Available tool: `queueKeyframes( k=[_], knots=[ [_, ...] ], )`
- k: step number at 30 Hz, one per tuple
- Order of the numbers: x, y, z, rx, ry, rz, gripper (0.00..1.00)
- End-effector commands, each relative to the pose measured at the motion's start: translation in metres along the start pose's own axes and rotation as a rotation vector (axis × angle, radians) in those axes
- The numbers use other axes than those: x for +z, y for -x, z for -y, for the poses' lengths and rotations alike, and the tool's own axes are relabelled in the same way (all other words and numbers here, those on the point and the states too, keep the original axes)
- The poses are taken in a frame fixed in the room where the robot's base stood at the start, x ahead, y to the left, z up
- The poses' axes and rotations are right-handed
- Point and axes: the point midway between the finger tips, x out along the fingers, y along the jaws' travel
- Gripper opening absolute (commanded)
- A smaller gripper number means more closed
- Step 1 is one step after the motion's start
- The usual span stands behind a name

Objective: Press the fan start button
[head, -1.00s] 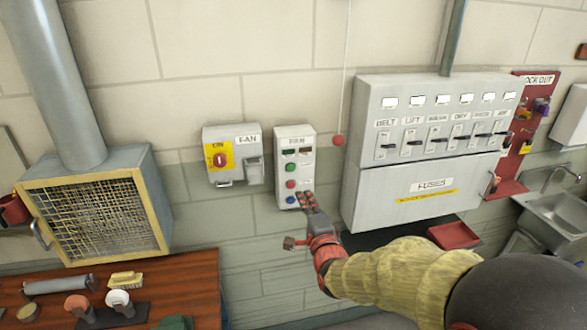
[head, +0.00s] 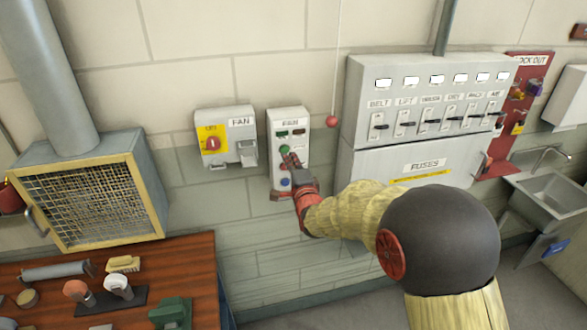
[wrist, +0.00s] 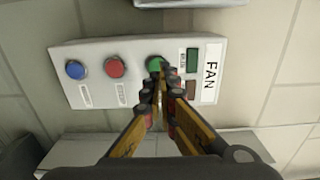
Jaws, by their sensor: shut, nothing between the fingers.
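The white fan control box (head: 288,122) is on the wall, with a FAN label at its top. Its green button (wrist: 154,63) shows just beyond my fingertips in the wrist view, partly covered by them. A red button (wrist: 115,67) and a blue button (wrist: 75,69) are in line with it, to its left there. My gripper (wrist: 160,90) is shut and empty, its tips at the green button's lower edge in that view. In the head view my gripper (head: 291,160) is in front of the box; I cannot tell whether the tips touch the button.
A grey fan switch box (head: 240,152) with a red knob on yellow is left of the control box. The fuse cabinet (head: 370,165) with several levers is to the right. A red ball (head: 332,121) hangs on a cord between. A wooden bench (head: 200,265) stands lower left.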

Motion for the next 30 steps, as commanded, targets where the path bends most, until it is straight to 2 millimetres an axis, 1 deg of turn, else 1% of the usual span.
queueKeyframes(
  k=[1,3,6,9,23,30],
  knots=[
    [0.0,-0.008,-0.001,0.001,0.0,0.0,0.0],
    [0.0,-0.016,-0.001,0.002,0.0,0.0,0.0],
    [0.0,-0.025,0.0,0.001,0.0,0.0,0.0],
    [0.0,-0.03,-0.001,0.001,0.0,0.0,0.0],
    [0.0,-0.034,-0.001,0.0,0.0,0.0,0.0],
    [0.0,-0.048,-0.004,0.0,0.0,0.0,0.0]
  ],
)
